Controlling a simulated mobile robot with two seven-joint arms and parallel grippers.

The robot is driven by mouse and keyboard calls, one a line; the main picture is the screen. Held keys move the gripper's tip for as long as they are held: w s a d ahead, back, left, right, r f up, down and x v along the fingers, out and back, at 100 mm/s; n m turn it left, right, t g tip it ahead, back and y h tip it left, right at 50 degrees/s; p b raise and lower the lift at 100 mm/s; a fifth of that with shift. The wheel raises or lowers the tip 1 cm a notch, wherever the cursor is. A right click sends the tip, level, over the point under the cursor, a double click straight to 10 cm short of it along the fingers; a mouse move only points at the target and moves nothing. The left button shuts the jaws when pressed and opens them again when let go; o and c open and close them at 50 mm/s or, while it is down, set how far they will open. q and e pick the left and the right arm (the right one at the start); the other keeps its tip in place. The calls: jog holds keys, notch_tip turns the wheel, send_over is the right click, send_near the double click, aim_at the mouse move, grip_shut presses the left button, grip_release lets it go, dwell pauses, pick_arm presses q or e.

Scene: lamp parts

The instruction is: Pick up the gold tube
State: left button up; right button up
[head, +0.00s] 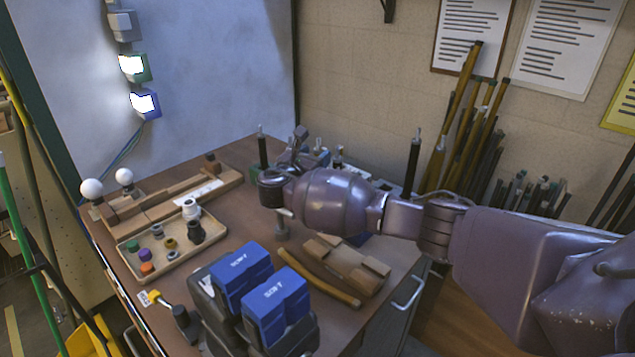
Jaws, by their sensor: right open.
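A gold tube (318,280) lies on the brown tabletop, slanting down to the right between the blue-topped boxes and a wooden block. More long gold tubes (462,115) lean upright against the wall at the back right, among dark rods. My right arm comes in from the right above the table. My right gripper (282,213) is at its end, open, above and behind the tabletop gold tube and apart from it. The wrist hides much of the gripper. My left gripper is not in view.
Two blue-topped boxes (258,293) stand at the table's front. A wooden block (345,264) lies right of the tube. A tray (140,257) of small coloured parts is at the left, near white bulbs (91,188). Upright black rods (412,160) stand behind my wrist.

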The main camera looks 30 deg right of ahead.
aim_at(321, 149)
jog(key=b+x, duration=0.1)
jog(key=x, duration=0.2)
jog(key=shift+w+d, duration=0.2)
jog(key=shift+d, duration=0.1)
jog(key=shift+w+d+r, duration=0.1)
jog(key=shift+w+d, duration=0.05)
jog(key=shift+d, duration=0.05)
grip_shut()
